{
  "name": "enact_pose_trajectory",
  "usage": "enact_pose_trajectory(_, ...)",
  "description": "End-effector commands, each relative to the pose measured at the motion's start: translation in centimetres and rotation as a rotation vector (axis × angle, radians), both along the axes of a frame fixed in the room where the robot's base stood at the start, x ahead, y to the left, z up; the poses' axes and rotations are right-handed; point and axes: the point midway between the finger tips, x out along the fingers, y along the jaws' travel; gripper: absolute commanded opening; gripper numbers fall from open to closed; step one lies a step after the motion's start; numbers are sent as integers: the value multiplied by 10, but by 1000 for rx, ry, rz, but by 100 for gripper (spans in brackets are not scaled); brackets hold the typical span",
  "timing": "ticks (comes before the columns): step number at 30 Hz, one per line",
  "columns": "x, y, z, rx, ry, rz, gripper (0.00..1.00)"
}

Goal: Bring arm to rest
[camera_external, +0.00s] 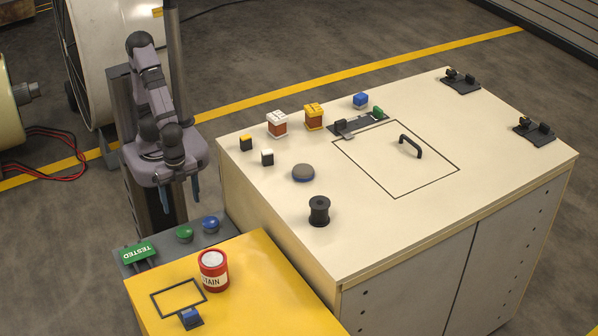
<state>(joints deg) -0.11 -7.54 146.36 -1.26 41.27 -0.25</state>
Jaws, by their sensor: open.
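My arm is folded up on its column at the left of the external view. My gripper (181,198) points down with its blue fingers apart. It is open, and nothing shows between the fingers. It hangs beside the left edge of the cream cabinet top (290,235) and behind the grey strip with the green and blue buttons. It appears to touch nothing.
The cabinet top carries red and yellow-topped blocks (314,117), small cubes, a round grey disc (303,173), a black spool (319,211) and a black handle (410,146). A red-and-white can (213,271) stands on the yellow table (265,290), near a green TESTED stamp (139,253).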

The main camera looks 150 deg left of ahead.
Motion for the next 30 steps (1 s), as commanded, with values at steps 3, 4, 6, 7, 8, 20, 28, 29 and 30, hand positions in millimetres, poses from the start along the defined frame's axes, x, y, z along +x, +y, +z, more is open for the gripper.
enact_pose_trajectory(3, -1, 3, 0, 15, -3, -27, 75)
enact_pose_trajectory(4, -1, 3, 0, 15, -3, -28, 75)
enact_pose_trajectory(6, -1, 3, 0, 15, -3, -27, 75)
enact_pose_trajectory(7, -1, 3, 0, 15, -3, -27, 75)
enact_pose_trajectory(8, -1, 3, 0, 15, -3, -26, 75)
enact_pose_trajectory(20, -1, 3, 32, 14, -2, -22, 75)
enact_pose_trajectory(28, -1, 3, 98, 13, -2, -20, 75)
enact_pose_trajectory(29, -1, 3, 106, 13, -2, -20, 75)
enact_pose_trajectory(30, -1, 3, 115, 13, -2, -20, 75)
